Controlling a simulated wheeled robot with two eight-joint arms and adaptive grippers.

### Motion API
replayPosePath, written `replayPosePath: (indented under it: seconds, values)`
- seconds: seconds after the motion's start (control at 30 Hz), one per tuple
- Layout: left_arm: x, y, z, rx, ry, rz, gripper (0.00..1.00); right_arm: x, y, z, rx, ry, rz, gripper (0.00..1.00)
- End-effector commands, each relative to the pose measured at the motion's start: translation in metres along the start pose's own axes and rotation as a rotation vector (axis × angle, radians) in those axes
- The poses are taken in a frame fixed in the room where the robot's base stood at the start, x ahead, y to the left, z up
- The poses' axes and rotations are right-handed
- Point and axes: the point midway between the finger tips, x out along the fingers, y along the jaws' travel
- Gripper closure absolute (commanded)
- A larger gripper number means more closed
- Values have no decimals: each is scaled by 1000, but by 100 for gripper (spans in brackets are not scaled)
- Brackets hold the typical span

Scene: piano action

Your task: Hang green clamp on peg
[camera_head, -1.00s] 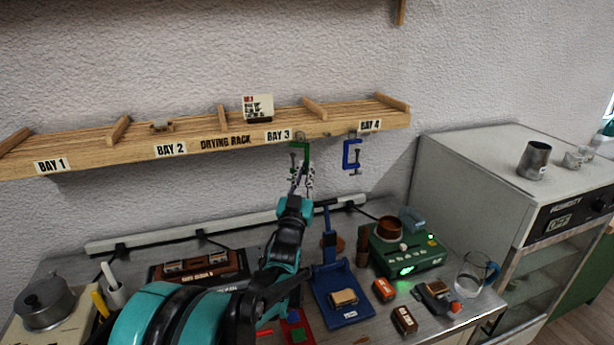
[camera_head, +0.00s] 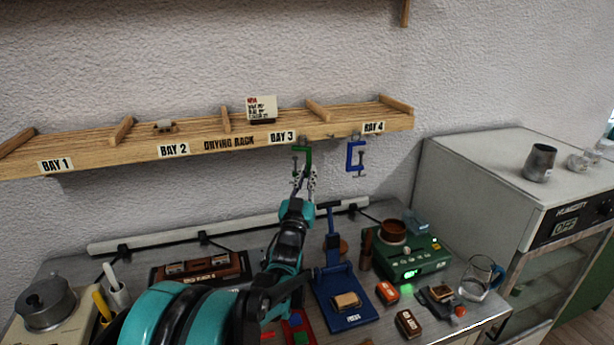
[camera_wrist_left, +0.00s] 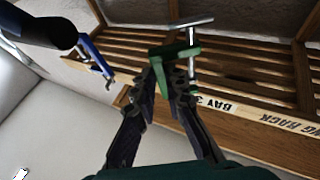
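The green clamp (camera_head: 308,156) hangs upright under the front edge of the drying rack (camera_head: 215,142), just below the BAY 3 label. In the left wrist view the green clamp (camera_wrist_left: 176,52) shows its frame and grey screw with a T-bar. My left gripper (camera_head: 305,174) is right below the clamp, its fingertips on either side of the clamp's lower part. In the left wrist view its fingertips (camera_wrist_left: 169,82) stand apart with a small gap; the clamp is close to the left one. The peg at the clamp's top is hard to make out. My right gripper is not in view.
A blue clamp (camera_head: 355,156) hangs to the right, under BAY 4. Below stand a blue press (camera_head: 343,300), a green device (camera_head: 412,262), and a glass jug (camera_head: 477,278). A white cabinet (camera_head: 480,180) is at the right.

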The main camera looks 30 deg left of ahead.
Motion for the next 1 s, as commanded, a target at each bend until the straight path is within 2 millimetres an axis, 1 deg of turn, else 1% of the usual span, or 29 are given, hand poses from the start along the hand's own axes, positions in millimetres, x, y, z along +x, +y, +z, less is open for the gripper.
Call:
replayPosePath:
  seconds: [0.03, 0.07, 0.1, 0.37, 0.47, 0.57, 0.8, 0.9, 1.0]
  values:
    - [0, 0, 0, 0, 0, 0, 75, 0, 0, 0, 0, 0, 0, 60]
    - [0, 0, 0, 0, 0, 0, 68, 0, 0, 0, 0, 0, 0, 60]
    - [0, 0, 0, 0, 0, 0, 64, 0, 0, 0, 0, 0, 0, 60]
    - [0, 0, 0, 0, 0, 0, 64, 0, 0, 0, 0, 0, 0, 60]
    - [-5, 0, 0, 0, 0, 0, 64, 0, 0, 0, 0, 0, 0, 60]
    - [-19, 0, 0, 0, 0, 0, 64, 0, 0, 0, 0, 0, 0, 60]
    - [-72, 0, 0, 0, 0, 0, 64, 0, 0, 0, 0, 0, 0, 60]
    - [-92, 0, 0, 0, 0, 0, 64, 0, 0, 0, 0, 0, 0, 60]
    - [-106, 0, 0, 0, 0, 0, 64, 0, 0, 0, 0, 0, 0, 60]
